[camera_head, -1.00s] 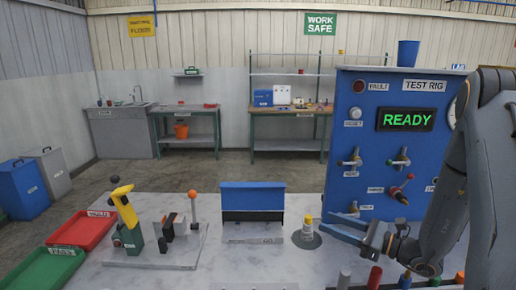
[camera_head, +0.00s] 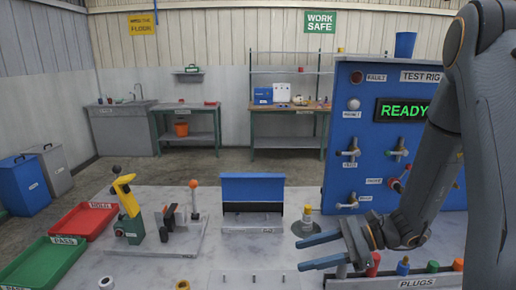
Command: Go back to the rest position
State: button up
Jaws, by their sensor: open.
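My gripper (camera_head: 300,254) is open and empty, with its two blue fingers apart and pointing left. It hangs over the right-hand part of the light grey bench (camera_head: 150,268), in front of the blue test rig (camera_head: 340,130). My dark grey arm comes down from the upper right and hides the right part of the rig. A small yellow-topped item (camera_head: 307,212) stands just behind the fingers, apart from them.
A rack of coloured plugs (camera_head: 418,282) lies below my wrist. A blue upright panel (camera_head: 252,188), a yellow-handled clamp (camera_head: 125,195), a red tray (camera_head: 82,222) and a green tray (camera_head: 45,262) are to the left. Bare bench lies left of my gripper.

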jog(key=s+f+n+g+h+b, duration=0.35)
jog(key=s+n+h, duration=0.3)
jog(key=s, duration=0.25)
jog(key=d+f+n+t+h+b, duration=0.1)
jog(key=d+n+t+h+b, duration=0.2)
jog(key=d+n+h, duration=0.3)
jog(key=n+h, duration=0.1)
jog(key=n, duration=0.4)
jog(key=shift+s+f, duration=0.2)
jog(key=shift+f, duration=0.1)
jog(key=shift+d, duration=0.1)
